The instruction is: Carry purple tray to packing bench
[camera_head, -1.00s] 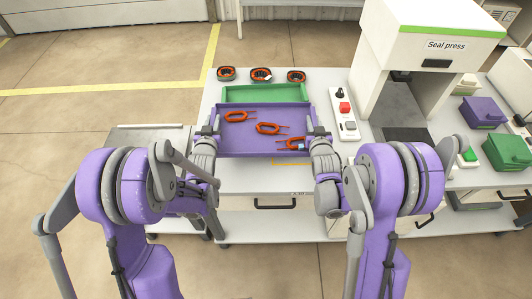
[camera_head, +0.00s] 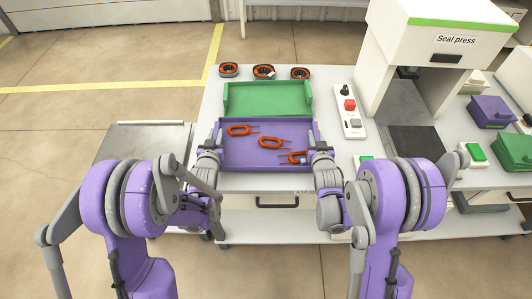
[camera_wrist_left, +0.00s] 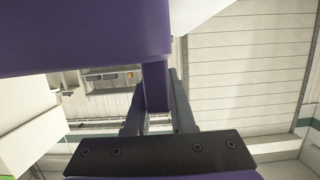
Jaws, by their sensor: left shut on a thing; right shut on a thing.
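The purple tray (camera_head: 240,159) is in the middle of the head view, in front of the green tray, and carries several orange-red wire pieces (camera_head: 270,143). My left gripper (camera_head: 216,140) is shut on the tray's left end. My right gripper (camera_head: 317,138) is shut on its right end. In the left wrist view the purple tray (camera_wrist_left: 80,35) fills the upper left, and a narrow purple part of it sits between the fingers of my left gripper (camera_wrist_left: 157,95). Whether the tray touches the table below is hard to tell.
A green tray (camera_head: 265,88) lies just behind the purple one on the white table (camera_head: 335,80). Several orange-black coils (camera_head: 264,72) stand at the back edge. A white switch box (camera_head: 348,112) and the Seal press (camera_head: 440,40) are to the right. A grey surface (camera_head: 145,142) is at left.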

